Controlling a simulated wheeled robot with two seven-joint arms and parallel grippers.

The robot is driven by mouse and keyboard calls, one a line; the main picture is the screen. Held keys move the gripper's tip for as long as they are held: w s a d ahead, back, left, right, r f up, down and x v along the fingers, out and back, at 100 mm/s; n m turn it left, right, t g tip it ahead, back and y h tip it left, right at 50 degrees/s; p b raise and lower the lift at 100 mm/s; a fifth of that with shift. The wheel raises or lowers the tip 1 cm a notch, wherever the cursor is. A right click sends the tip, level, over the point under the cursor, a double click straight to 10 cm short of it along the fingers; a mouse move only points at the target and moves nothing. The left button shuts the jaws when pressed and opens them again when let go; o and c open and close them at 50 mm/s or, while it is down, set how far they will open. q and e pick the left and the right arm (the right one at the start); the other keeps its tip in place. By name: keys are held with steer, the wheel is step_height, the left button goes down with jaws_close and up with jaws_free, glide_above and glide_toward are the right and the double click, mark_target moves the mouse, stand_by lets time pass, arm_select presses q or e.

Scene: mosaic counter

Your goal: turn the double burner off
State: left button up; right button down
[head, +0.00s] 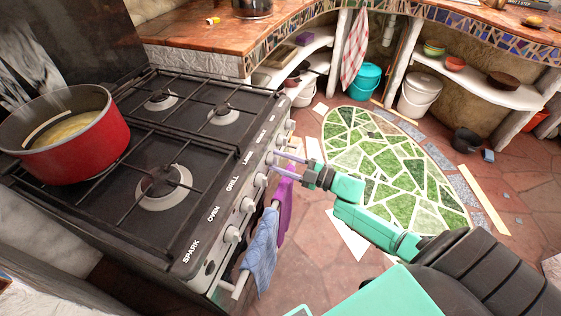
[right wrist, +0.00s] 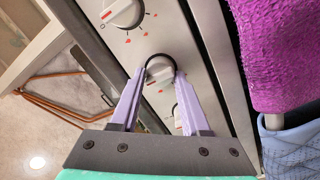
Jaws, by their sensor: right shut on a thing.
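The stove (head: 145,215) has a slanted front panel with a row of white knobs and labels. Its labels include SPARK, OVEN and GRILL; the smaller ones further along are hard to read. My right gripper (head: 273,160) reaches the front panel from the right, past the GRILL knob. In the right wrist view its two lilac fingers (right wrist: 158,80) are shut on a round stove knob (right wrist: 160,68), one on each side. I cannot tell which burner this knob belongs to. No flame shows on the bare burners (head: 163,186). My left gripper is not in view.
A red pot (head: 68,140) with yellowish contents stands on the left of the stove. A blue cloth (head: 260,250) and a purple cloth (head: 284,192) hang on the rail below the knobs. Another knob (right wrist: 122,12) is close to the gripped one. The green mosaic floor (head: 380,160) is clear.

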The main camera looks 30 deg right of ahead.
steer(key=shift+c, duration=2)
jaws_free()
steer(key=shift+f, duration=0.1)
steer(key=shift+s, duration=0.1)
steer(key=v, duration=1.4)
steer(key=shift+d, duration=0.25)
steer(key=shift+s, duration=0.1)
